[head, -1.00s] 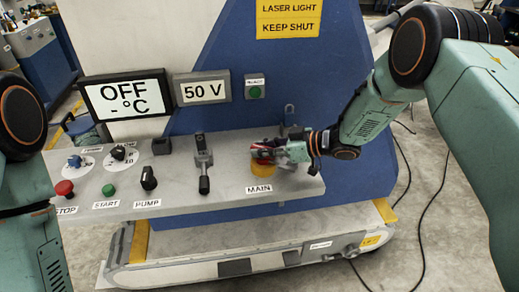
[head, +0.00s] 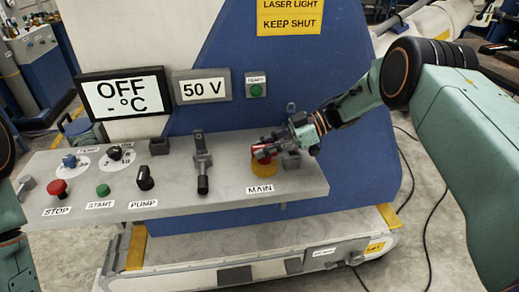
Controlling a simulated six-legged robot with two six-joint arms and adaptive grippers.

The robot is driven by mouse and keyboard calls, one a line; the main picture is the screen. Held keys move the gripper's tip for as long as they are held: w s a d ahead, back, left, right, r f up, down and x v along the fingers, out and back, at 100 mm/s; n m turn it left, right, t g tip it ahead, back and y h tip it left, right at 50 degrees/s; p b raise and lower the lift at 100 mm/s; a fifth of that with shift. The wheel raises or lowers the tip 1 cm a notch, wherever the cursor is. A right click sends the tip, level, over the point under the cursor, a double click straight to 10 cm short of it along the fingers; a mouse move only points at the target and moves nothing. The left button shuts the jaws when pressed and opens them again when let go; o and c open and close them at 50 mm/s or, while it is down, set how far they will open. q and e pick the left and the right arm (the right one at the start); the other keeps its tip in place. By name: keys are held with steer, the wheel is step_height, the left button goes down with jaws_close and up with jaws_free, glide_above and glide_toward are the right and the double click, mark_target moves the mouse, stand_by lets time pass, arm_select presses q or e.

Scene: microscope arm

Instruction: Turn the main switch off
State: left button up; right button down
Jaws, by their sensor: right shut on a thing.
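The main switch is at the right part of the sloping grey panel, above the MAIN label (head: 261,189). It has a yellow round base (head: 264,168) and a red handle (head: 262,153). My right gripper (head: 268,150) comes from the upper right and is shut on the red handle. Its fingers hide part of the handle, so I cannot tell its exact angle. My left arm shows only in part at the left edge, and its gripper is not in view.
A black-tipped lever (head: 202,175) stands left of the switch. The panel (head: 225,180) also bears a pump knob (head: 145,178), a green start button (head: 103,190) and a red stop button (head: 56,188). The display (head: 124,100) reads OFF, the meter (head: 201,88) 50 V.

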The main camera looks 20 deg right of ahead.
steer(key=shift+r, duration=0.1)
stand_by(0.4)
steer(key=c, duration=1.2)
jaws_free()
steer(key=v, duration=1.2)
steer(key=shift+w, duration=0.1)
